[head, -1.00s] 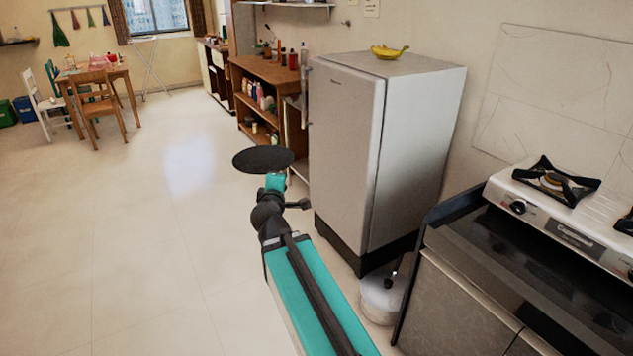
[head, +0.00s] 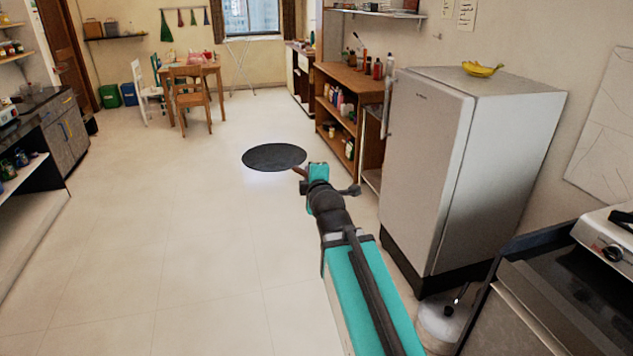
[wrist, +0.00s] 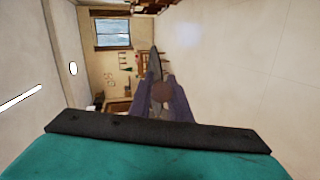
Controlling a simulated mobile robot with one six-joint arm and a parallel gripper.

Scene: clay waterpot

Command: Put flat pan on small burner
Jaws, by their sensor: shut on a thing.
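The flat pan (head: 273,157) is a dark round disc held out in the air over the floor, left of the shelf and fridge. My gripper (head: 301,172) is shut on its brownish handle at the pan's right side. In the wrist view the pan (wrist: 154,66) shows nearly edge-on beyond my gripper (wrist: 161,90), with the handle between the fingers. The white stove (head: 607,236) is cut off at the right edge of the head view. Only a dark sliver of a burner (head: 622,217) shows on it; I cannot tell which burner.
A grey fridge (head: 430,165) with bananas (head: 482,69) on top stands between the shelf (head: 350,98) and the stove. A pale pot (head: 440,325) is on the floor beside it. A table (head: 200,72) with chairs is at the back. The floor at left and centre is clear.

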